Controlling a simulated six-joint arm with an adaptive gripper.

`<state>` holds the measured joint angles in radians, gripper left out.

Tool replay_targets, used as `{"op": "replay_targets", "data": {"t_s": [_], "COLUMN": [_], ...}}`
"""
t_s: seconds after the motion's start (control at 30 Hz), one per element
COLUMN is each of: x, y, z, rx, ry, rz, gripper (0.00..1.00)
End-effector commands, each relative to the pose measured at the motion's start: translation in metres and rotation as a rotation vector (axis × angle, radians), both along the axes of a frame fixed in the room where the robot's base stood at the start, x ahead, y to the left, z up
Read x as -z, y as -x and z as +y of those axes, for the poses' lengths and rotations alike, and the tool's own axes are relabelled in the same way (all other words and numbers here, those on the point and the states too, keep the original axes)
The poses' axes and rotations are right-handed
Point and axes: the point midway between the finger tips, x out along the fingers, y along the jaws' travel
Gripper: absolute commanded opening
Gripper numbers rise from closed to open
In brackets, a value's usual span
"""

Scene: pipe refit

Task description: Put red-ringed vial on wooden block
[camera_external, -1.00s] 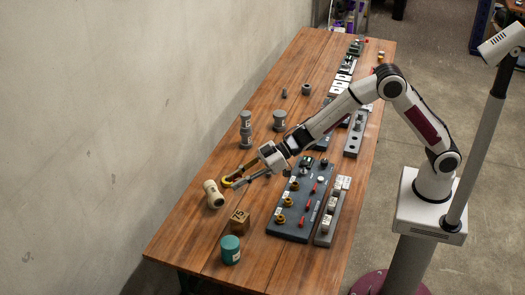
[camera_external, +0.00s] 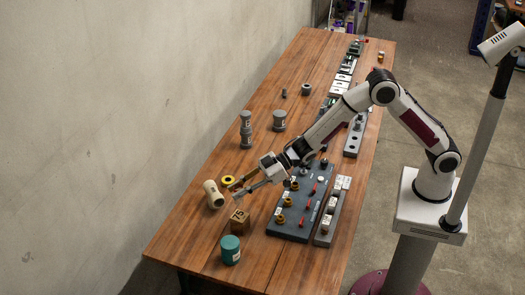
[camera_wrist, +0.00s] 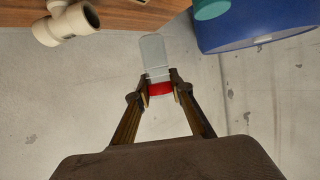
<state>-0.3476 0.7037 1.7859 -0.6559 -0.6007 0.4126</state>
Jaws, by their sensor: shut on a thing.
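The red-ringed vial (camera_wrist: 155,60) is a pale, translucent cylinder with a red band. In the wrist view my gripper (camera_wrist: 160,90) is shut on it at the red band, and the clear body sticks out beyond the fingertips. In the external view my gripper (camera_external: 234,193) is above the table, just behind the wooden block; the vial is too small to make out there. The wooden block (camera_external: 240,222) is a brown cube with dark markings on its faces. It stands on the table with nothing visible on top.
A beige pipe fitting (camera_external: 213,195) lies left of the block and a teal cylinder (camera_external: 230,250) stands in front of it. A yellow ring (camera_external: 228,180) lies behind my fingers. A dark panel with knobs (camera_external: 300,205) is to the right. Grey fittings (camera_external: 246,130) stand farther back.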

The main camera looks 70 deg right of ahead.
Motion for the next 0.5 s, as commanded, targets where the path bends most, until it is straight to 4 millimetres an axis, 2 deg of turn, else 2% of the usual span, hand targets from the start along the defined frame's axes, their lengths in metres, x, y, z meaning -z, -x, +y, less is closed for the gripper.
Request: {"op": "replay_targets", "data": {"t_s": [0.1, 0.2, 0.5], "x": [0.015, 0.021, 0.023], "y": [0.000, 0.000, 0.000], "z": [0.000, 0.000, 0.000], "rx": [0.001, 0.000, 0.001], "ry": [0.001, -0.001, 0.000], "rz": [0.002, -0.001, -0.001], "gripper": [0.02, 0.02, 0.02]}}
